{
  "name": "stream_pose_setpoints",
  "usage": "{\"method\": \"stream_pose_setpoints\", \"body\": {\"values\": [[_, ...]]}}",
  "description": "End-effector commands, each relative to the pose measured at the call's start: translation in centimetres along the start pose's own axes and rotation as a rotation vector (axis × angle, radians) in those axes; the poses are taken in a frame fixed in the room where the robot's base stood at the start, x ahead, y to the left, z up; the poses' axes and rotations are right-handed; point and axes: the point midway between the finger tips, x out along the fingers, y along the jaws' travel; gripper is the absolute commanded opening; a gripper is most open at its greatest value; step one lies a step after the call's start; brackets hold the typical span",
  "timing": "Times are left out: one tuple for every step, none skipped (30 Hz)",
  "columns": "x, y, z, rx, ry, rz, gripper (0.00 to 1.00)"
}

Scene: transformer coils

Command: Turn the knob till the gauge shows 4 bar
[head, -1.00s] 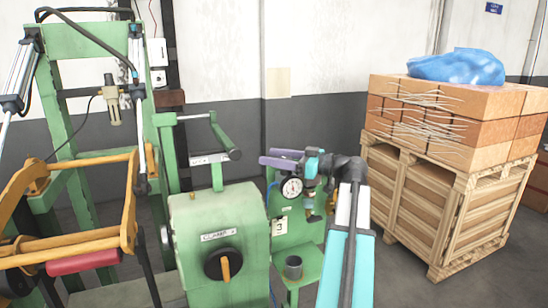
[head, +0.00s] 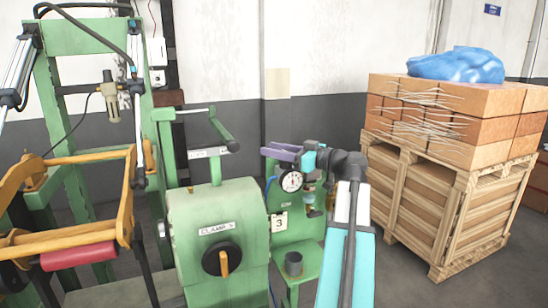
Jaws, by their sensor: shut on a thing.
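The pressure gauge (head: 291,181) is a round white dial with a dark rim on the front of the small green unit (head: 289,231). Its needle is too small for me to read a value. My gripper (head: 310,177) is just right of the gauge, below my turquoise wrist, and is shut on the knob at the top of the regulator (head: 309,200). The knob itself is mostly hidden by the gripper and is hard to make out.
A green clamp housing (head: 189,225) with a black, orange-handled selector (head: 222,260) stands in front on the left. A grey cup (head: 293,263) is on a green shelf. Floor shows between crate and unit.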

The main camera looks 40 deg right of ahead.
Motion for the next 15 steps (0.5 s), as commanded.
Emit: {"method": "stream_pose_setpoints", "body": {"values": [[0.01, -0.08, 0.27, -0.002, 0.002, 0.014, 0.12], [0.02, -0.03, 0.26, -0.002, 0.002, 0.024, 0.12], [0.02, 0.0, 0.29, -0.002, 0.002, 0.035, 0.12], [0.02, 0.04, 0.3, -0.002, 0.002, 0.044, 0.12], [0.01, 0.09, 0.3, -0.002, 0.002, 0.054, 0.12], [0.01, 0.12, 0.28, -0.001, 0.003, 0.065, 0.12], [0.01, 0.15, 0.27, -0.002, 0.002, 0.074, 0.12], [0.0, 0.2, 0.26, -0.002, 0.002, 0.085, 0.12], [-0.01, 0.24, 0.27, -0.003, 0.002, 0.098, 0.12], [0.0, 0.28, 0.28, -0.002, 0.002, 0.107, 0.12], [-0.01, 0.34, 0.26, -0.001, 0.003, 0.117, 0.12], [-0.02, 0.39, 0.23, -0.001, 0.003, 0.128, 0.12], [-0.02, 0.41, 0.2, -0.002, 0.002, 0.135, 0.12], [-0.03, 0.46, 0.15, -0.002, 0.002, 0.143, 0.12], [-0.04, 0.51, 0.08, -0.002, 0.003, 0.15, 0.12]]}}
